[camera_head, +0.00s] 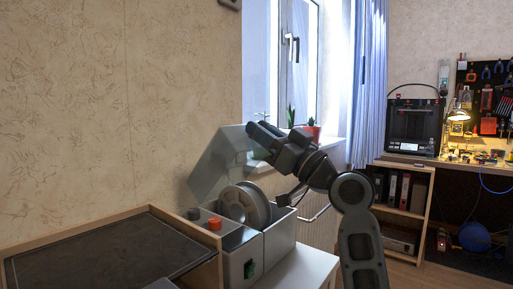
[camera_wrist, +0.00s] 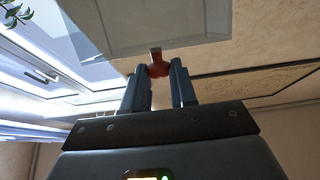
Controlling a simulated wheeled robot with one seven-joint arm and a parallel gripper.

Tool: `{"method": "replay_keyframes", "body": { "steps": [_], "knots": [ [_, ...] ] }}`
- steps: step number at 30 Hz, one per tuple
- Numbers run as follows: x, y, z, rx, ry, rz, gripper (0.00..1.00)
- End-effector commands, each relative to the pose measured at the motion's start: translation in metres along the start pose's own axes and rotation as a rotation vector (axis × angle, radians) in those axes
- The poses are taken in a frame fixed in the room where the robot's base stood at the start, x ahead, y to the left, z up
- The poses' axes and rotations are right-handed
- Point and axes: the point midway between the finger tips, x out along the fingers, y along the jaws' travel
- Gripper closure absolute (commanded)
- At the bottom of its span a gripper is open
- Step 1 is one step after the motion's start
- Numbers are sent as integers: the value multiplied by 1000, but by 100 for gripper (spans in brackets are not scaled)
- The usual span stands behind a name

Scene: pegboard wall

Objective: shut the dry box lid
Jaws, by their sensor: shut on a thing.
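The dry box (camera_head: 279,238) is a grey open-topped box on a white stand, with a filament spool (camera_head: 244,206) inside. Its see-through lid (camera_head: 220,160) stands raised and tilted up behind the box, towards the wall. My gripper (camera_head: 252,129) is at the lid's upper right edge. In the wrist view the lid is a pale panel (camera_wrist: 150,25) beyond the fingers. There my gripper (camera_wrist: 158,80) is shut on a small reddish-brown tab (camera_wrist: 157,68) at the lid's edge. The fingers partly hide the tab.
A wood-framed dark tray (camera_head: 110,255) lies left of the box. A red knob (camera_head: 214,223) and a dark knob (camera_head: 194,214) sit beside the spool. A potted plant (camera_head: 312,129) stands on the window sill behind my arm. A workbench with a printer (camera_head: 413,127) is farther right.

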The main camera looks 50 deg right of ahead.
Motion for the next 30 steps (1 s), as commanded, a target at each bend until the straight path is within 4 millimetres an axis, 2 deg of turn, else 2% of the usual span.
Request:
{"method": "replay_keyframes", "body": {
  "steps": [1,7,25,26,30],
  "knots": [
    [-5,0,5,-1,13,0,100],
    [-12,0,4,0,47,-1,100],
    [-13,0,3,0,63,0,100],
    [-13,0,3,0,63,0,70],
    [-13,0,3,0,63,0,57]
  ]
}}
